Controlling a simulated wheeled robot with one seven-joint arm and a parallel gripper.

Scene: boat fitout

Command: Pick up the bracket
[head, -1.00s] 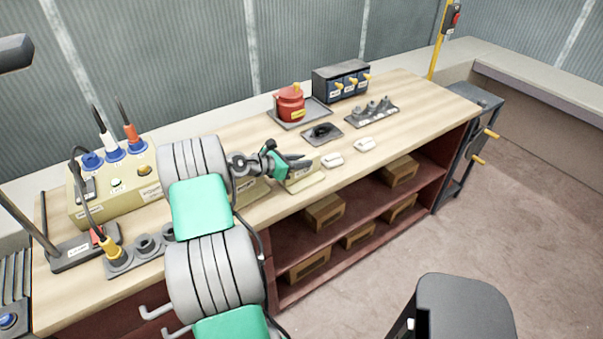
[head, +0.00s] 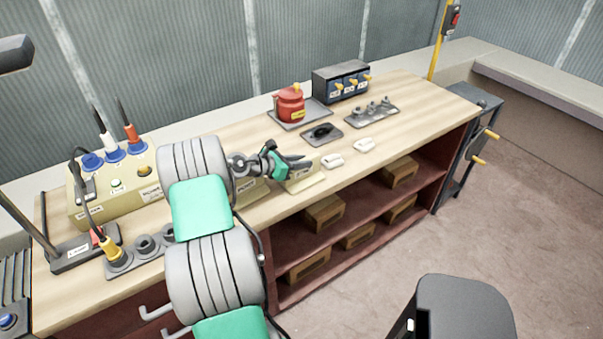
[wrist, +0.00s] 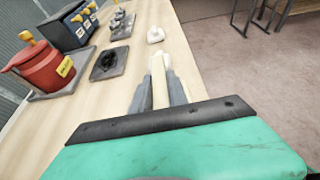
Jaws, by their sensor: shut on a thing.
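My gripper (head: 297,162) is over the front part of the bench, with its fingers around the upper part of a cream, L-shaped bracket (head: 308,183). In the wrist view, both grey fingers of my gripper (wrist: 161,80) press on the two sides of the thin cream upright of the bracket (wrist: 159,88). The bracket's flat foot is low at the bench top; I cannot tell if it touches. The fingers hide part of the bracket.
A similar labelled cream piece (head: 250,190) is left of the gripper, partly behind my arm. Two small white pieces (head: 332,160) (head: 364,144) lie to the right. Behind are a dark pad (head: 337,136), a red pot (head: 290,104) and a box with yellow knobs (head: 341,80).

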